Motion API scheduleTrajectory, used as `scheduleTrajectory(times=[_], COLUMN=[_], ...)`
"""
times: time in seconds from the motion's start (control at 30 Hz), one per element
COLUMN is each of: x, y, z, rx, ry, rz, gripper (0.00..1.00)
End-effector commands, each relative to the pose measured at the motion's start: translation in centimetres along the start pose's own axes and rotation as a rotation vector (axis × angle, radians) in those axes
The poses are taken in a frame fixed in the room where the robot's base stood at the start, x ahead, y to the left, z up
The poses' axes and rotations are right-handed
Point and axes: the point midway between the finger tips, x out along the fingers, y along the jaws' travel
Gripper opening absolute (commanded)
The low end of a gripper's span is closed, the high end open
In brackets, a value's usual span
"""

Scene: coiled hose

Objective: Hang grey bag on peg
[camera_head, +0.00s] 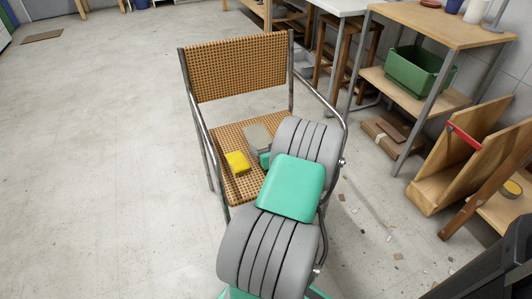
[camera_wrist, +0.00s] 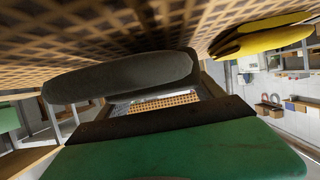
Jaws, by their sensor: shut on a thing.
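The grey bag (camera_head: 258,136) is a small flat grey shape at the seat of the woven chair, beside a yellow bag-like thing (camera_head: 237,163). In the wrist view the grey bag (camera_wrist: 120,76) is a dark rounded shape close to the woven seat. My gripper (camera_head: 262,155) is at the grey bag, mostly hidden by my grey and green arm. In the wrist view my gripper (camera_wrist: 165,98) is shut on the bag. Whether the bag still touches the seat I cannot tell. I cannot make out a peg in either view.
The chair (camera_head: 236,68) has metal tube armrests close around my arm. A wooden shelf (camera_head: 440,24) with a green bin (camera_head: 420,70) stands at the right, near a slanted wooden rack (camera_head: 462,160). Small scraps lie on the floor there. The floor (camera_head: 90,150) at left is open.

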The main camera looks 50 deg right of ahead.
Motion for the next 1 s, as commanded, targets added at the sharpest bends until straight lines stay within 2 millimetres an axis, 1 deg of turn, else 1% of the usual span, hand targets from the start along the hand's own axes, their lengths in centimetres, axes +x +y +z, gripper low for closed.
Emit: scheduleTrajectory(times=[0.03, 0.23, 0.37, 0.4, 0.63, 0.93, 0.97, 1.0], x=[0.41, 0.26, 0.42, 0.36, 0.33, 0.30, 0.11, -0.56], y=[0.03, 0.05, 0.05, 0.04, 0.04, 0.01, 0.05, 0.16], z=[0.95, 0.64, 1.05, 0.96, 0.92, 0.91, 0.92, 0.88], rx=[0.000, 0.000, 0.000, 0.000, 0.000, 0.001, 0.002, 0.002], ry=[0.002, 0.002, 0.002, 0.001, 0.001, -0.001, -0.001, -0.001], rz=[0.000, 0.000, 0.000, 0.000, 0.000, -0.001, 0.000, 0.002], gripper=[0.31, 0.31, 0.31, 0.79, 0.98, 0.99, 0.99, 0.99])
